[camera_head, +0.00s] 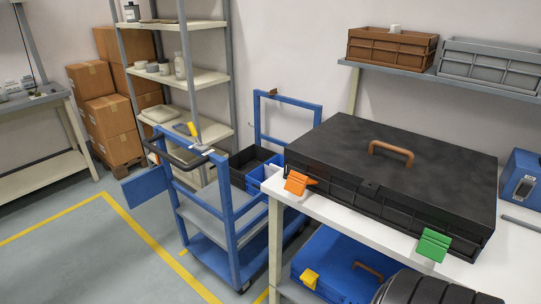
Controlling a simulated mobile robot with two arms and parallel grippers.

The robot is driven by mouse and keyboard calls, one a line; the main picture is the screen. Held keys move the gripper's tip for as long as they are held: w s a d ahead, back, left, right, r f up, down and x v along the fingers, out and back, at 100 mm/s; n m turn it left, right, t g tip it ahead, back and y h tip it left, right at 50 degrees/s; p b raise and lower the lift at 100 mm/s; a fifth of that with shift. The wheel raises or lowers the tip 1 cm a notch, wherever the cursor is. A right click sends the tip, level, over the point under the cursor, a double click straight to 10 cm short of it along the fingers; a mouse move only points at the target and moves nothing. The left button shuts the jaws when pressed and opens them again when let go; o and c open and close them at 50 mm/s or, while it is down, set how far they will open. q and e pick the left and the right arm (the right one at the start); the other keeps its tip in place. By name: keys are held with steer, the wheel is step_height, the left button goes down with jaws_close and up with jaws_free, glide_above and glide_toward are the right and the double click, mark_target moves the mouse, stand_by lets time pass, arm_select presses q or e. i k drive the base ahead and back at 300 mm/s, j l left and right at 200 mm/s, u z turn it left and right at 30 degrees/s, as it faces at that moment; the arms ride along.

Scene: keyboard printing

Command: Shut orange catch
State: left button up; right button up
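The orange catch (296,184) sits at the front left of a large black case (420,155). The catch looks tilted, with its flap sticking outward from the case front, but it is small in the view. A green catch (433,246) is at the front right of the same case and looks more upright. The case lid is down, with a brown handle (391,150) on top. The case lies on a white table (275,185).
A blue case (335,258) with a yellow catch (310,279) is under the table. A blue cart (235,235) stands left of it. A shelf with brown (390,50) and grey (485,68) crates hangs behind. A blue box (523,180) is at the right.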

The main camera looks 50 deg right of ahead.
mark_target(296, 184)
steer(key=i+j+z, duration=0.1)
steer(key=i+z, duration=0.35)
steer(key=i+j+z, duration=0.25)
steer(key=i+z, duration=0.25)
steer(key=k, duration=0.05)
